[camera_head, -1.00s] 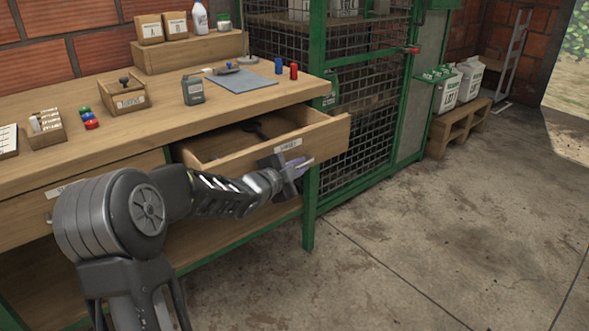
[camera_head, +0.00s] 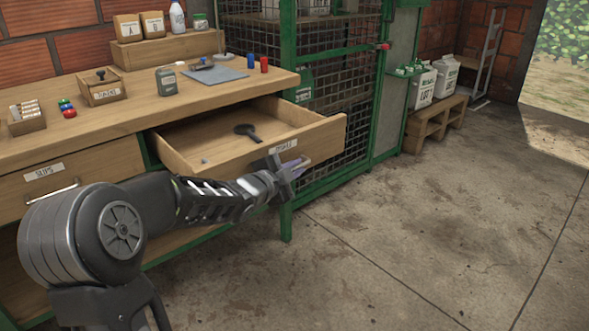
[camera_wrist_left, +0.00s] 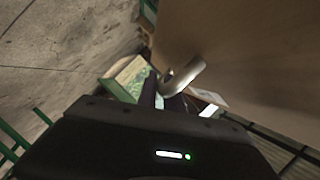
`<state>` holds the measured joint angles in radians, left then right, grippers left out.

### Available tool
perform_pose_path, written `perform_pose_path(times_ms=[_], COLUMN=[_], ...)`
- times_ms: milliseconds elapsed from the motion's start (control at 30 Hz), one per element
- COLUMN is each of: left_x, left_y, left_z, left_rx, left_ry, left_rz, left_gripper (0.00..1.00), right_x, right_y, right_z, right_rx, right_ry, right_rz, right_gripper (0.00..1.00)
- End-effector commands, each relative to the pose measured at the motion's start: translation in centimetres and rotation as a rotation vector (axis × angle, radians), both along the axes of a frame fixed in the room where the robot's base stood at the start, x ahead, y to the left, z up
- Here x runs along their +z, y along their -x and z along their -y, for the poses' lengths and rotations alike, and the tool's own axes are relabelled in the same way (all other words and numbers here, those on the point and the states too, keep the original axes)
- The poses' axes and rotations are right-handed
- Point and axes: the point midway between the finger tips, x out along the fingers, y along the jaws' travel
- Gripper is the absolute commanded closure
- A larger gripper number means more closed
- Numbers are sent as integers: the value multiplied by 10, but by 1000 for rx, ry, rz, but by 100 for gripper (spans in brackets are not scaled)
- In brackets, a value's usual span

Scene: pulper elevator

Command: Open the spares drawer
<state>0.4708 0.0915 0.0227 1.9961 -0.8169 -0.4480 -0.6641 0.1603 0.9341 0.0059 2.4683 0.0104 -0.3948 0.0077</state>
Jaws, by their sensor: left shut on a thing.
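The spares drawer (camera_head: 232,158) is the labelled wooden drawer at the right end of the workbench, pulled well out in the head view. A dark round-headed tool (camera_head: 247,131) and a small grey piece lie inside it. My left gripper (camera_head: 298,168) is at the drawer's front face, just below its label, shut on the handle. The handle, a pale metal bar (camera_wrist_left: 184,77), shows in the left wrist view against the drawer front, partly hidden by the fingers. My right gripper is in neither view.
A second drawer (camera_head: 55,180) on the left is shut. The bench top (camera_head: 135,116) holds a small wooden box, a grey canister and a blue-grey mat. A green mesh cage (camera_head: 340,125) stands right of the bench. The concrete floor (camera_head: 430,225) in front is clear.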

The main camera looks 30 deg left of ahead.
Motion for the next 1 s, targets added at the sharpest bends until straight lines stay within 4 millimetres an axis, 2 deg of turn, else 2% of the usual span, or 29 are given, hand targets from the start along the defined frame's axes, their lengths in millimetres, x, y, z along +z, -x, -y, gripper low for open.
perform_pose_path(times_ms=[33, 67, 167, 433, 567, 1000], left_x=[-2, -2, -1, 0, 3, 17], left_y=[1, 1, 0, 1, 9, 71], left_z=[-1, -1, -1, 0, -1, 2], left_rx=[2, 2, 2, 1, 2, 3], left_ry=[1, 1, 1, 1, 0, 1], left_rz=[-3, -3, -2, 0, 0, -2], left_gripper=[100, 88, 80, 80, 80, 80], right_x=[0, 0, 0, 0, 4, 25], right_y=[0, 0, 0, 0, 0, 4], right_z=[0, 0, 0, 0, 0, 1], right_rx=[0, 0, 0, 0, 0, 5], right_ry=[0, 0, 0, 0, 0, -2], right_rz=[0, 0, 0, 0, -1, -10], right_gripper=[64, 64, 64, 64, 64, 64])
